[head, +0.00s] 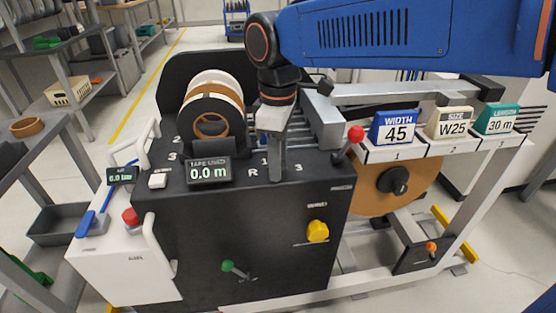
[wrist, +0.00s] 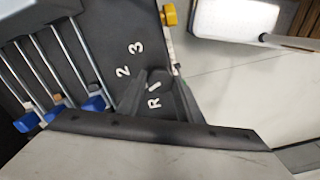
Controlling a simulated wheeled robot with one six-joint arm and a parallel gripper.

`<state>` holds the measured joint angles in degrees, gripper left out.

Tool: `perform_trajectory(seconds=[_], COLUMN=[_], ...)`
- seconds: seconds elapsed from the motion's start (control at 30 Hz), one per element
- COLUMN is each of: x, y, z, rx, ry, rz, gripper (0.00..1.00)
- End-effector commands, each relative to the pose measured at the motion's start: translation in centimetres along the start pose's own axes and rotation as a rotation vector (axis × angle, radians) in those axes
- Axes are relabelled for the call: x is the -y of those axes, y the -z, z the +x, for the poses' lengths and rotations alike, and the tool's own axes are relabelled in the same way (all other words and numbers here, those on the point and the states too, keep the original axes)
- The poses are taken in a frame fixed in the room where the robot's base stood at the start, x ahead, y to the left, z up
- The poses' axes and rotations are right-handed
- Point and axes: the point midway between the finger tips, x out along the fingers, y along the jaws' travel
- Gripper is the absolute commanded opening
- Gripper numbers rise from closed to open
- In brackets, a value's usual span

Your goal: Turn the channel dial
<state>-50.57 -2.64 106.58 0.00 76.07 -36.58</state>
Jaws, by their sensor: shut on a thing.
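My gripper (head: 277,176) points down at the top of the black machine (head: 240,245), between the white marks R and 3. It is shut on the channel dial, which the fingers almost wholly hide in the head view. In the wrist view the marks R, 1, 2 and 3 (wrist: 138,48) run in an arc on the dark panel near the fingers. The dial's pointing direction cannot be told.
A 0.0 m display (head: 208,171) stands left of my gripper, with tape spools (head: 212,105) behind it. A red-knobbed lever (head: 355,133) and the WIDTH 45 sign (head: 396,130) stand to the right. A yellow knob (head: 317,231) is on the front.

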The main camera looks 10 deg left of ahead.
Motion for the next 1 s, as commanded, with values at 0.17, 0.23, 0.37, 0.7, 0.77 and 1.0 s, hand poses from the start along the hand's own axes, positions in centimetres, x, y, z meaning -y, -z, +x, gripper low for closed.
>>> perform_trajectory(seconds=[0.17,0.23,0.37,0.7,0.77,1.0], x=[-0.01,-0.01,-0.01,-0.02,-0.02,-0.02], y=[0.00,0.00,0.00,0.00,0.00,0.01], z=[-0.02,-0.02,-0.02,-0.03,-0.03,-0.04], rx=[0.000,0.000,0.000,-0.001,-0.001,-0.001], ry=[0.000,0.000,0.000,0.000,0.000,-0.001], rz=[0.056,0.094,0.189,0.506,0.563,0.791], gripper=[0.10,0.10,0.10,0.10,0.10,0.10])
